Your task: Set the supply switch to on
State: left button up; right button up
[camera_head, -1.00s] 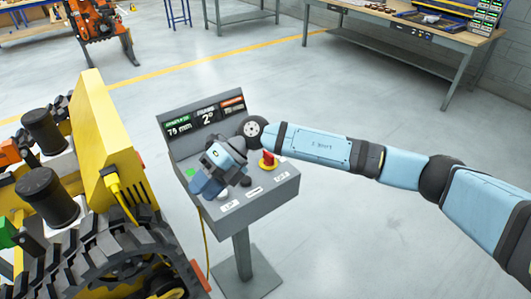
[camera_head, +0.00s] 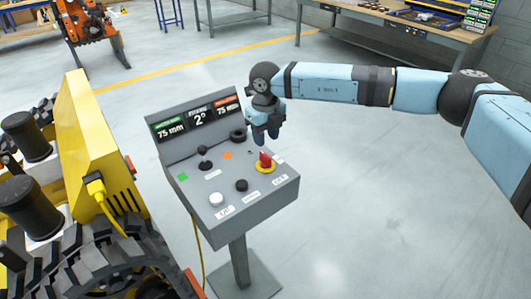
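The supply switch looks to be the red rotary knob (camera_head: 265,160) on a yellow ring, at the right side of the grey control console (camera_head: 238,213). My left gripper is not in view.
The console also carries a black joystick (camera_head: 204,152), a white button (camera_head: 216,199), a black knob (camera_head: 241,185) and a display (camera_head: 199,120) reading 75 mm and 2°. A yellow tracked machine (camera_head: 92,150) stands close on the left. Floor to the right is clear.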

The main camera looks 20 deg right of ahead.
aim_at(266, 155)
notch_tip(266, 155, down, 7)
jog(key=shift+r, duration=0.1)
dwell(0.3)
grip_shut()
